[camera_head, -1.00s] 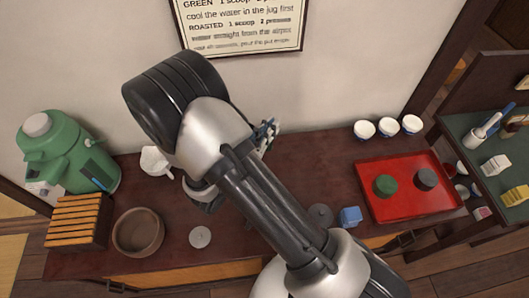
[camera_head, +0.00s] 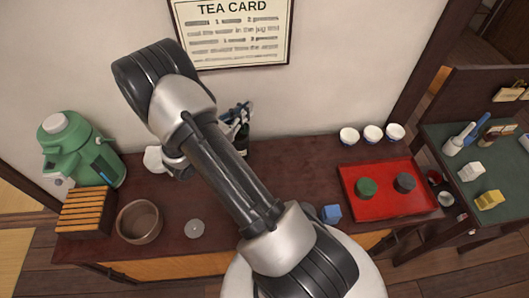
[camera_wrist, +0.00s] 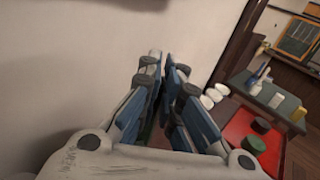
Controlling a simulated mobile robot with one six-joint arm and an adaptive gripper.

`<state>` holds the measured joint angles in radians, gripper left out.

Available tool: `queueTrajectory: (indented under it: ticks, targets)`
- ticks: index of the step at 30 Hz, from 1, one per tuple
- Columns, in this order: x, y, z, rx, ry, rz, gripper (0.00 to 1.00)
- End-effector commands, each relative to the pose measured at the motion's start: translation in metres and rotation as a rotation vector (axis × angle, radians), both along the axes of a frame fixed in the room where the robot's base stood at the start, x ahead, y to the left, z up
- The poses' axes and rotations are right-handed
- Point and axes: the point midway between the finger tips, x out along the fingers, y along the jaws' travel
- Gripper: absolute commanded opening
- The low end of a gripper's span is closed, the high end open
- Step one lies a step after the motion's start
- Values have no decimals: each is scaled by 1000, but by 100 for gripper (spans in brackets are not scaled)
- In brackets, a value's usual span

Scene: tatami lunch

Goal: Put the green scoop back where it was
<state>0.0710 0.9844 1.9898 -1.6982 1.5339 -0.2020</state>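I cannot make out the green scoop in either view. My gripper (camera_head: 237,113) is above the back of the dark cabinet near the wall, partly hidden by my arm. In the wrist view my gripper (camera_wrist: 165,68) has its blue-padded fingers slightly apart, and I see nothing held at the tips. A dark green bottle-like thing (camera_head: 242,138) shows just below the gripper in the head view. A green round caddy (camera_head: 366,187) and a dark grey one (camera_head: 405,183) sit on the red tray (camera_head: 380,208), right of the gripper.
Several white cups (camera_head: 372,134) stand behind the tray. A green airpot (camera_head: 90,155), a slatted wooden rack (camera_head: 84,211), a brown bowl (camera_head: 139,221) and a grey disc (camera_head: 194,229) are on the left. A green-topped side table (camera_head: 440,132) stands right.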

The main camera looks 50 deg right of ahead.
Motion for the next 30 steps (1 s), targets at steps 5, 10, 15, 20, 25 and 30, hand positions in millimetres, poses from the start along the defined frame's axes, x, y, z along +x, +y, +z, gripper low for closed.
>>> queueTrajectory:
  ticks: [5, 10, 15, 20, 25, 30]
  targets:
    - [-27, -55, 13, 2, 0, -121, 0]
    - [-36, -69, 3, 2, 4, -153, 0]
    - [-36, -69, -40, 3, 6, -153, 0]
    - [-36, -69, -83, 2, 5, -153, 0]
    - [-35, -69, -123, 1, 1, -152, 0]
    - [-35, -69, -142, 1, 0, -152, 0]
